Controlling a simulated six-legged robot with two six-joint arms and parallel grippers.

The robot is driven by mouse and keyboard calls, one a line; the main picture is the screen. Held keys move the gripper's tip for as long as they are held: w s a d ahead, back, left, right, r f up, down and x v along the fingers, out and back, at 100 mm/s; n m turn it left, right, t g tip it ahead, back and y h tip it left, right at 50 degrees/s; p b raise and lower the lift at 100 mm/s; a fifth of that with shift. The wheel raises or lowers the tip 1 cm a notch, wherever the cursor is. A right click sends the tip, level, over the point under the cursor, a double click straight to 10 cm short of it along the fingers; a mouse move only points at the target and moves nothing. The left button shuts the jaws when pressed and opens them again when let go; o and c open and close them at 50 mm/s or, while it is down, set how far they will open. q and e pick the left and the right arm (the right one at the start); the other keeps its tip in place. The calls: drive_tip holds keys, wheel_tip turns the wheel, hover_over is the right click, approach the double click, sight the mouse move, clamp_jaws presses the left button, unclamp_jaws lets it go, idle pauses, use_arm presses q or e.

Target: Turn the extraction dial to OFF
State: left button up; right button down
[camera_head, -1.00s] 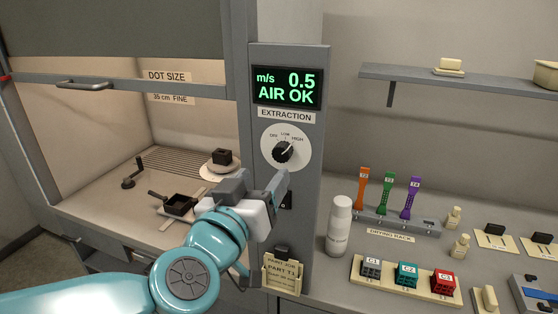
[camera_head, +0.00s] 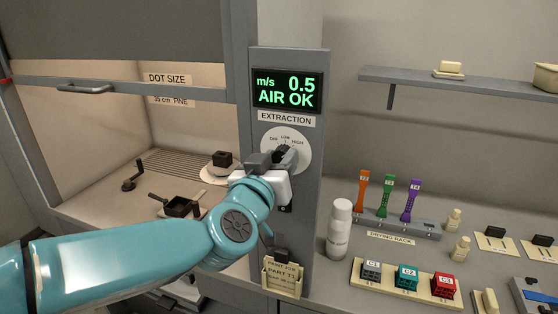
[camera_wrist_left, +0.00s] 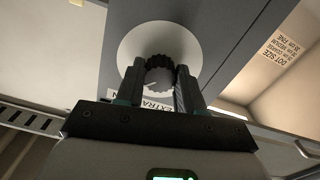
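The extraction dial is a dark knob (camera_head: 283,149) on a round white plate (camera_head: 301,137) marked OFF, LOW and HIGH, on the grey post. My left gripper (camera_head: 273,159) is at the dial, its fingers covering the lower part of the knob. In the left wrist view the ribbed knob (camera_wrist_left: 160,70) sits between the two fingertips of the left gripper (camera_wrist_left: 158,76), one on each side. The fingers are apart; I cannot tell whether they touch the knob. The pointer setting is hard to read. My right gripper is not in view.
The display (camera_head: 287,91) above the dial reads 0.5 m/s, AIR OK. A white bottle (camera_head: 339,228) stands right of the post, near the drying rack (camera_head: 392,226). The hood's sash handle (camera_head: 85,89) is at left.

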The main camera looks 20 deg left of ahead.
use_arm(q)
drive_tip(key=shift+n, duration=0.3)
drive_tip(key=n+b, duration=0.2)
drive_tip(key=n, duration=0.1)
drive_tip(key=n+b, duration=0.3)
drive_tip(key=n, duration=0.6)
drive_tip(key=shift+d+n, duration=0.1)
drive_tip(key=shift+n, duration=0.2)
drive_tip(key=n+b, duration=0.2)
drive_tip(key=n, duration=0.2)
drive_tip(key=shift+n, duration=0.3)
idle(0.3)
drive_tip(key=o, duration=1)
drive_tip(key=shift+r, duration=0.1)
drive_tip(key=shift+o, duration=0.2)
